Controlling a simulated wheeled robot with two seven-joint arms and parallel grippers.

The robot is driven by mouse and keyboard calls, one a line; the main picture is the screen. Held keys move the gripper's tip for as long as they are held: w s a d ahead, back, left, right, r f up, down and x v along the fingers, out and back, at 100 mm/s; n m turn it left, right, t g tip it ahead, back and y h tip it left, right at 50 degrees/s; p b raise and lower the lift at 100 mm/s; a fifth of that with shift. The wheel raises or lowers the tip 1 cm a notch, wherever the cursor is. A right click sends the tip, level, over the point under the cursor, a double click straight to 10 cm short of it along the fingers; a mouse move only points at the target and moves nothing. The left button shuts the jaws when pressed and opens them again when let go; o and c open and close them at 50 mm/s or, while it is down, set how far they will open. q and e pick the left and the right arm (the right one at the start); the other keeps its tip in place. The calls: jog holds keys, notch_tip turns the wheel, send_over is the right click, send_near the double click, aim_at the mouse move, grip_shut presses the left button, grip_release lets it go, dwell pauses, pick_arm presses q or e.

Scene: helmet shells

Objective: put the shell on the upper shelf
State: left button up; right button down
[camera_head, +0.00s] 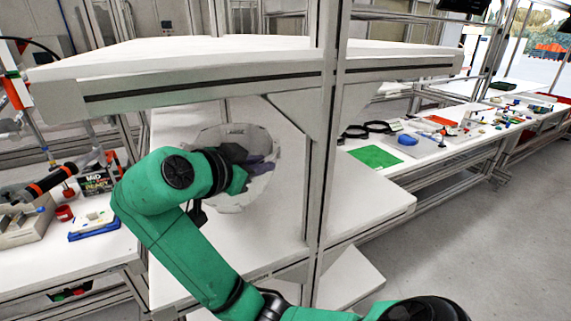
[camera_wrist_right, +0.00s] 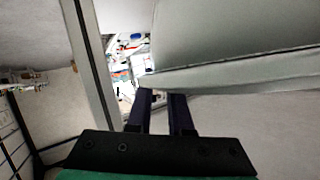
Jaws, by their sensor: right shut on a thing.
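The shell (camera_head: 262,145) is a pale grey-white, rounded, hollow piece in the head view, below the upper shelf (camera_head: 190,60) and over the lower white shelf board (camera_head: 235,235). I cannot tell whether it touches that board. My right gripper (camera_head: 250,165) reaches in from the front and is shut on the shell; my arm hides part of it. In the right wrist view the shell (camera_wrist_right: 235,35) fills the upper right, and its rim lies at the dark fingertips of my right gripper (camera_wrist_right: 162,95). My left gripper is not in view.
A grey upright post (camera_head: 325,150) stands just right of the shell. The upper shelf's visible top is bare. A workbench with a green mat (camera_head: 376,156) and small parts is at the right; another with a blue tray (camera_head: 93,226) and tools is at the left.

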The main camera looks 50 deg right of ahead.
jog(key=r+p+x, duration=0.1)
jog(key=p+x, duration=0.2)
jog(key=x, duration=0.5)
jog(key=d+r+p+x, duration=0.1)
jog(key=p+x, duration=0.2)
jog(key=x, duration=0.5)
jog(key=shift+w+d+r+p, duration=0.2)
jog(key=shift+d+r+p, duration=0.05)
jog(key=shift+d+p, duration=0.15)
jog(key=shift+f, duration=0.1)
jog(key=c, duration=0.8)
grip_release()
